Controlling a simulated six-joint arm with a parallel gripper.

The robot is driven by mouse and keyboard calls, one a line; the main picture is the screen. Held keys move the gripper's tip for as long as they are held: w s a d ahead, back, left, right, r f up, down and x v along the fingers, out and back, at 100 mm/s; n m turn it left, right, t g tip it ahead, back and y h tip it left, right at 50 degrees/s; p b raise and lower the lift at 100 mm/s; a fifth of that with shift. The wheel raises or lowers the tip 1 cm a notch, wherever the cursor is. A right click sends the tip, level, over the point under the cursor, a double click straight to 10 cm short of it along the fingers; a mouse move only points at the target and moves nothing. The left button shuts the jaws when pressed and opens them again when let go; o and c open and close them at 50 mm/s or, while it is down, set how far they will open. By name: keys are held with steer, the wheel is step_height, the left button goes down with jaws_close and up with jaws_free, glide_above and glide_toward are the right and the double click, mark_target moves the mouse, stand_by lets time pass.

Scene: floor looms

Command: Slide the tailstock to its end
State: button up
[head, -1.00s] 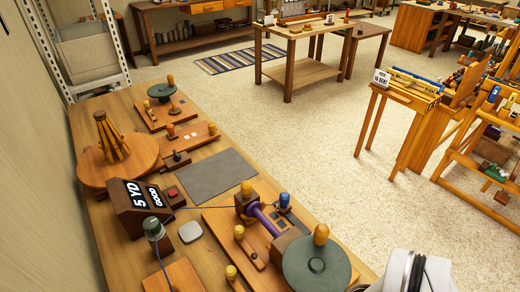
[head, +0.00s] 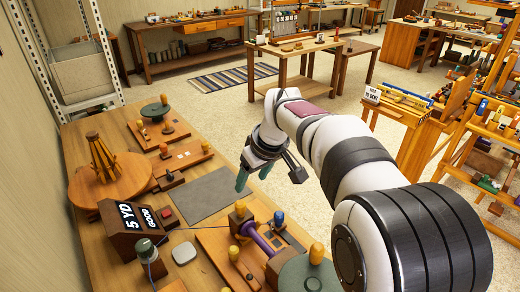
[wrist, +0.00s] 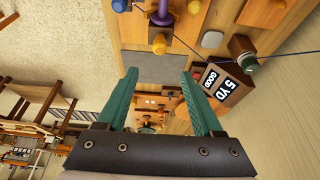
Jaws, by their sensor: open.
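The bobbin winder board (head: 222,262) lies on the near part of the bench. A purple bobbin (head: 262,238) lies between a near wooden block and a far block with a yellow knob, which looks like the tailstock (head: 240,218). In the wrist view the knobbed block (wrist: 158,42) and the purple bobbin (wrist: 161,15) show at the top centre. My gripper (head: 252,178) is open and empty, its green fingers above the bench, beyond the tailstock. The wrist view shows the fingers (wrist: 160,78) wide apart, with nothing between them.
A blue-knobbed piece (head: 278,220) and a yellow-knobbed peg (head: 235,253) flank the bobbin. A green wheel (head: 308,276) is at the near end. A yard counter (head: 130,225) stands left, with thread running toward the bobbin. The grey mat (head: 200,195) is clear.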

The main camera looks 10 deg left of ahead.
mark_target(241, 204)
steer(key=x, duration=1.5)
steer(key=shift+w+f, duration=0.1)
steer(key=shift+f, duration=0.15)
jaws_close()
stand_by(0.5)
